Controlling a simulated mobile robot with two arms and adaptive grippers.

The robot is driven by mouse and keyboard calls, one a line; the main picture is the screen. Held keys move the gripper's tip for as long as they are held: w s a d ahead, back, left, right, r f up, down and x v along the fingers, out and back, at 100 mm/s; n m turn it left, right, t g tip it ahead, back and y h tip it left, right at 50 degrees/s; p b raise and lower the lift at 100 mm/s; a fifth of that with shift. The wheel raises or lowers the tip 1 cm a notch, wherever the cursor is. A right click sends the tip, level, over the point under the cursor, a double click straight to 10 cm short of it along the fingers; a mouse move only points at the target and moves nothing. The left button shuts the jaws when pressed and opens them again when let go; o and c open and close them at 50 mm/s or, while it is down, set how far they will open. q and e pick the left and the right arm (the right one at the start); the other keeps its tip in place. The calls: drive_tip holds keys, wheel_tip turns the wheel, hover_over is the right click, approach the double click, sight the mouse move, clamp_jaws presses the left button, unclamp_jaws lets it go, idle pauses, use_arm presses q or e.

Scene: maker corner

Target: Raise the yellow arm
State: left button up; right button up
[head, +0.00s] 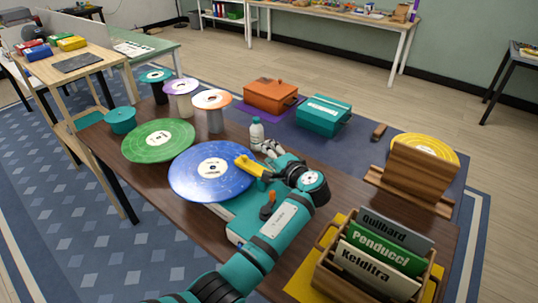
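The yellow arm (251,166) shows as a short yellow bar at the right edge of a blue disc (213,170) with a white label. The disc lies on a teal-and-white base, partly hidden by my arm. My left arm reaches up from the bottom, and its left gripper (268,149) is just right of the yellow arm, with grey fingers near its far side. The wrist hides the yellow arm's right end. I cannot tell whether the fingers touch it or how far they are apart. My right gripper is not in view.
A small bottle (257,133) stands close behind the gripper. A green disc (158,140) and several spools (212,108) are to the left. Orange (270,95) and teal (323,114) boxes stand behind. A wooden file holder (340,278) stands at the front right.

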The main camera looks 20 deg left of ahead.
use_arm(q)
wheel_tip(320, 180, up, 10)
idle(0.6)
